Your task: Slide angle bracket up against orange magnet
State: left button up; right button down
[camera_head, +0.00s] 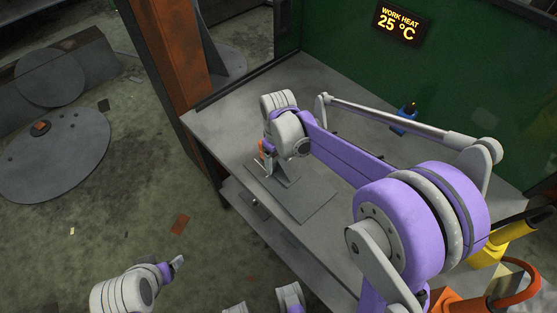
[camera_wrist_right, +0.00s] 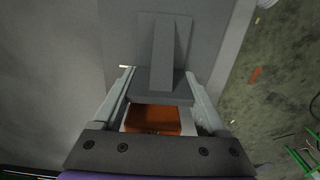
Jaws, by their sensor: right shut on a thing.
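The grey angle bracket (camera_wrist_right: 165,52) has an upright rib and a flat foot. It stands on a flat grey plate (camera_head: 310,202) on the workbench. In the right wrist view its foot lies between the fingers of my right gripper (camera_wrist_right: 160,75), which is shut on it. The orange magnet (camera_wrist_right: 152,119) sits between the same fingers, closer to the palm and right beside the foot; I cannot tell whether they touch. In the head view my right gripper (camera_head: 262,164) is low over the bench, partly hidden by its wrist. My left gripper (camera_head: 178,262) is off the bench; its jaw state is unclear.
The grey workbench (camera_head: 235,115) has free room at its back left. A blue object (camera_head: 405,120) stands at the back by the green wall. A lower shelf (camera_head: 265,225) runs under the front edge. Orange and yellow items (camera_head: 490,255) are at the right.

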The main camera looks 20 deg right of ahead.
jog(key=shift+w+a, duration=0.1)
jog(key=shift+w, duration=0.1)
grip_release()
notch_tip(320, 180, up, 11)
jog(key=p, duration=0.1)
dwell(0.4)
jog(key=shift+s, duration=0.1)
jog(key=s+f+m+t+p, duration=0.1)
jog(key=s+m+t+p, duration=0.3)
jog(key=s, duration=1.4)
jog(key=shift+f+m+t, duration=0.15)
jog(key=shift+m+t, duration=0.15)
jog(key=shift+t, duration=0.4)
